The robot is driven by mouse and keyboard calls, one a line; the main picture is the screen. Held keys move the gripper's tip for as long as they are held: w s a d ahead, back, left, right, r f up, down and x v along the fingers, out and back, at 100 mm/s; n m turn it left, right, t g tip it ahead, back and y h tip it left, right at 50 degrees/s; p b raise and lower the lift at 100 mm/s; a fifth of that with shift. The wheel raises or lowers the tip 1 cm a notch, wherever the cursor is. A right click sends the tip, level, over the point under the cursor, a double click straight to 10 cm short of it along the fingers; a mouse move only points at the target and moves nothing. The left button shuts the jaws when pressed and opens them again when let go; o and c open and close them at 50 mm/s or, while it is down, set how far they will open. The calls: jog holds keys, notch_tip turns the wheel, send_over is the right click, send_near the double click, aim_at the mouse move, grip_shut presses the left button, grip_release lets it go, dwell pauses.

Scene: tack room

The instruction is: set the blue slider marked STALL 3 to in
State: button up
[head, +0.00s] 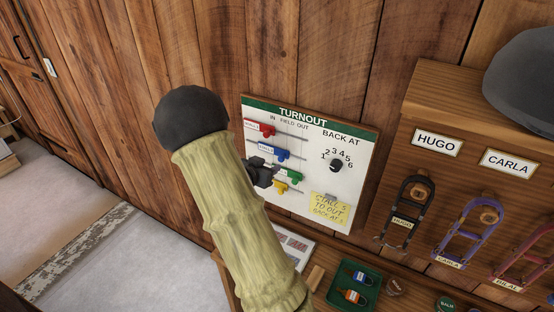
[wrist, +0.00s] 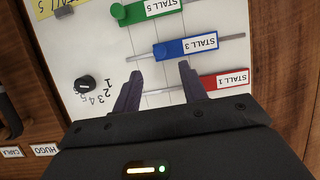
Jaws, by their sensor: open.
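The TURNOUT board (head: 325,205) hangs on the plank wall, with IN, FIELD and OUT headings. The blue slider (head: 280,155), labelled STALL 3, sits on its rail between the red slider (head: 266,130) and the green slider (head: 292,177). In the wrist view the board is upside down; the blue slider (wrist: 185,49) has bare rail at both ends. I cannot tell its exact column. My gripper (wrist: 159,70) is open and empty, its fingertips just short of the blue slider's knob, which shows between them. In the head view my gripper (head: 262,174) is partly hidden by my arm.
A yellow slider (head: 280,188) sits lowest. A dial (head: 336,165) and a yellow note (head: 328,207) are on the board's right. Below stands a green tray (head: 340,299) with tags. Halters hang on the wooden rack (head: 420,110) at right.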

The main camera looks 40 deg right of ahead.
aim_at(280, 160)
jog(key=p+x, duration=0.1)
jog(key=x, duration=0.6)
jog(key=shift+p, duration=0.35)
jog(key=shift+a, duration=0.1)
grip_shut()
